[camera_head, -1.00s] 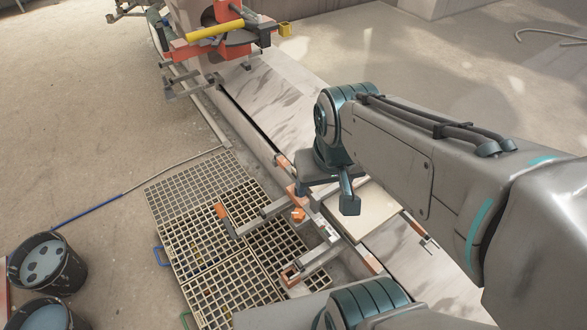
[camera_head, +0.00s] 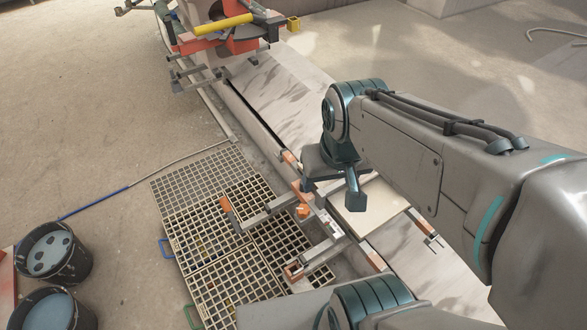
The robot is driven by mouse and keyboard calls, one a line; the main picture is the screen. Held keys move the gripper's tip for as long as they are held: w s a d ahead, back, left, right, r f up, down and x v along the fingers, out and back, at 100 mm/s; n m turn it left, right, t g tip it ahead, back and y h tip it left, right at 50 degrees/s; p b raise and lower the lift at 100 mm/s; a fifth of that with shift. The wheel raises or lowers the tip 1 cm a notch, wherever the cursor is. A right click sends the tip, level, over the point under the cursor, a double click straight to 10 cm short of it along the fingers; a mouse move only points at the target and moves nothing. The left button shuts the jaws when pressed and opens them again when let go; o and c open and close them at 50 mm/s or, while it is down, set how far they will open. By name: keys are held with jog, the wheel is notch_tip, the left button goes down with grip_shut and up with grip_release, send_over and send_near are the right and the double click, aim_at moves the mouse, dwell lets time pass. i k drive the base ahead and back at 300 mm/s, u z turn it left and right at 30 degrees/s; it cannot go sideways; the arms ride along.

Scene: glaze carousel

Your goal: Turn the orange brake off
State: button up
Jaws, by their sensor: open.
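Several orange parts show along the rail, and I cannot tell for sure which one is the brake. A small orange knob (camera_head: 303,211) sits beside the rail, just left of and below my gripper. My gripper (camera_head: 335,184) hangs above the rail, pointing down. It is open and appears empty. One teal finger shows clearly, while the other is mostly hidden by the gripper body. No contact with an orange part is visible.
A square-holed floor grating (camera_head: 175,190) lies left of the rail. A pale tile (camera_head: 368,206) lies on the grey slab under my arm. An orange machine with a yellow bar (camera_head: 224,25) stands at the back. Dark buckets (camera_head: 53,254) stand at far left.

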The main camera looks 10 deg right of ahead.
aim_at(226, 208)
jog(key=k, duration=1.3)
jog(key=u, duration=0.8)
jog(key=i, duration=1.25)
jog(key=z, duration=0.5)
